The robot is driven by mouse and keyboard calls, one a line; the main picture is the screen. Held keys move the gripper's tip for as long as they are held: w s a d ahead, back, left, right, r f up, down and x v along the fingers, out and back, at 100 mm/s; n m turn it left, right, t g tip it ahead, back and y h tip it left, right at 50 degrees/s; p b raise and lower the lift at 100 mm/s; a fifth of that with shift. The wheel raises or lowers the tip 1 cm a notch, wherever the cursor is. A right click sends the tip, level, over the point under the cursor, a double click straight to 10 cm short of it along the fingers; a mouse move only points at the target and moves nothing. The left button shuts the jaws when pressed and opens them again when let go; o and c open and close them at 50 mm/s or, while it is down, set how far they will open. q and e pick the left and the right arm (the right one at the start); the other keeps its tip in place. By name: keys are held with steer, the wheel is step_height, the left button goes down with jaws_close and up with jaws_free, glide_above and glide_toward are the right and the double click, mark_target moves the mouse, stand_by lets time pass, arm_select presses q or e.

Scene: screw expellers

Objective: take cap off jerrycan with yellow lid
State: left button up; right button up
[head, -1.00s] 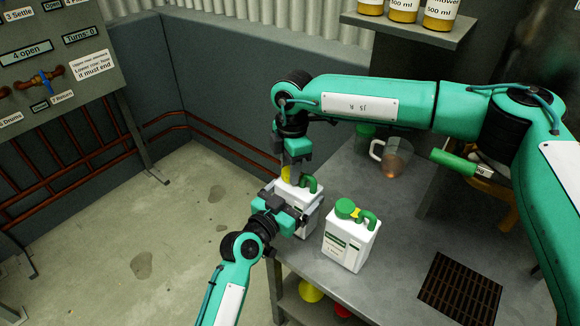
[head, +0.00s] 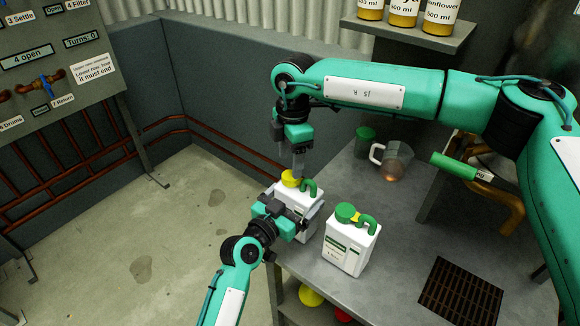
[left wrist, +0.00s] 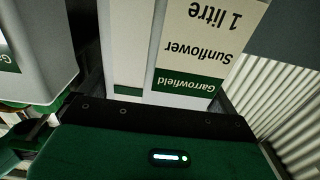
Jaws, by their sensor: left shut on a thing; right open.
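The jerrycan with the yellow lid (head: 298,199) stands upright near the left edge of the grey table, white with a green handle. Its yellow cap (head: 290,179) is on top. My left gripper (head: 290,215) is shut on the can's body from the front left; the can's label fills the left wrist view (left wrist: 190,50), reading Garrowfield Sunflower 1 litre. My right gripper (head: 298,165) points down just above the yellow cap, its fingers open. Whether the fingers touch the cap cannot be told.
A second white jerrycan (head: 347,246) with a green lid stands close at the right. A dark grate (head: 460,290) lies in the table. Bottles (head: 405,10) line a shelf above.

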mark_target(298, 204)
steer(key=shift+r, duration=0.15)
steer(key=shift+c, duration=0.3)
steer(key=n, duration=0.3)
steer(key=shift+r+n, duration=0.3)
steer(key=shift+r, duration=0.05)
steer(key=n, duration=0.3)
steer(key=r+n, duration=0.1)
steer(key=n, duration=0.2)
steer(key=shift+d, duration=0.1)
steer(key=n, duration=0.2)
steer(key=r+n, duration=0.1)
steer(key=n, duration=0.1)
steer(key=shift+n, duration=0.3)
steer(key=n, duration=0.4)
steer(key=shift+r+n, duration=0.35)
steer(key=shift+n, duration=0.05)
steer(key=shift+f, duration=0.45)
steer(key=shift+s+f, duration=0.15)
steer(key=shift+f, duration=3.4)
